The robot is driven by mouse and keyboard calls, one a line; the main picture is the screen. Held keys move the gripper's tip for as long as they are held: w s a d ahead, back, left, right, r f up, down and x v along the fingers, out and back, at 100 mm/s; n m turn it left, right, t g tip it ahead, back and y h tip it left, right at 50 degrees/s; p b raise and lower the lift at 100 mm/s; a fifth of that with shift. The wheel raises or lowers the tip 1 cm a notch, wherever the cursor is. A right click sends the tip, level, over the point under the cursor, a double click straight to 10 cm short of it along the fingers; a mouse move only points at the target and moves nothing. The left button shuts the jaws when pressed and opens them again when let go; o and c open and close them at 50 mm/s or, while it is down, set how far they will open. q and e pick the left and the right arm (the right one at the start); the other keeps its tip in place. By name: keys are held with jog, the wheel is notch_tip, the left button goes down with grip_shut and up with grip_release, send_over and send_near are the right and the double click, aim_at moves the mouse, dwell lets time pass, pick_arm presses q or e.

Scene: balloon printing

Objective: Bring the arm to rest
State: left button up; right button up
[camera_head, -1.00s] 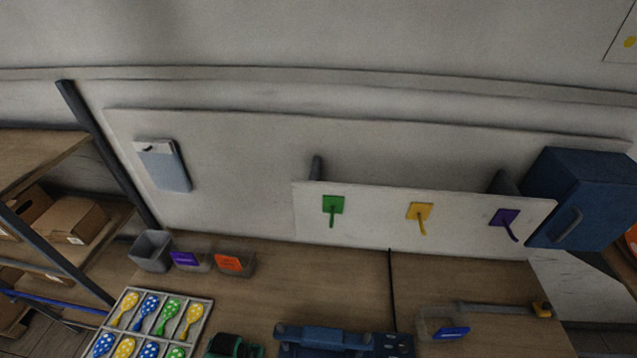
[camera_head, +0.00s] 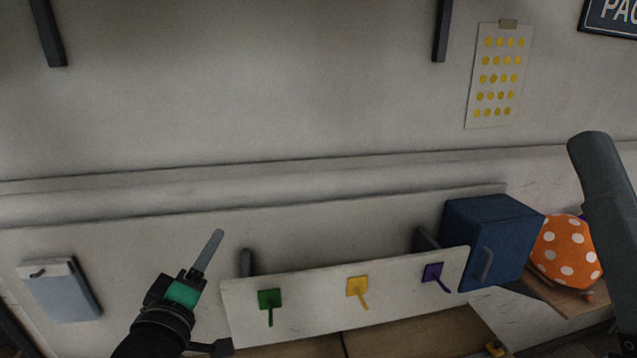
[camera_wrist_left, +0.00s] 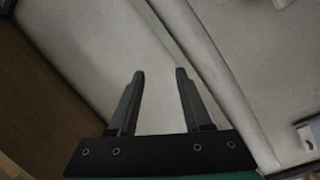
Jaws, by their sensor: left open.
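My left gripper (camera_head: 208,253) is raised in front of the wall at the lower left of the head view, a little left of the white hook board (camera_head: 320,315). Its arm comes up from the bottom edge. In the left wrist view the two fingers of the left gripper (camera_wrist_left: 160,75) stand apart, with nothing between them and only pale wall panel behind. My right gripper is not in view.
The board carries a green hook (camera_head: 269,299), a yellow hook (camera_head: 357,286) and a purple hook (camera_head: 433,273). A blue box (camera_head: 485,235) and an orange white-dotted balloon (camera_head: 565,250) stand to the right.

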pick_arm(q)
jog(key=s+r+m+t+h, duration=0.1)
jog(key=s+r+m+t, duration=0.7)
jog(key=s+r, duration=1.4)
jog(key=d+r+m, duration=0.1)
jog(key=m, duration=0.2)
jog(key=shift+s+m+t+h, duration=0.25)
jog(key=shift+m+t+h, duration=0.05)
jog(key=shift+m+t, duration=0.1)
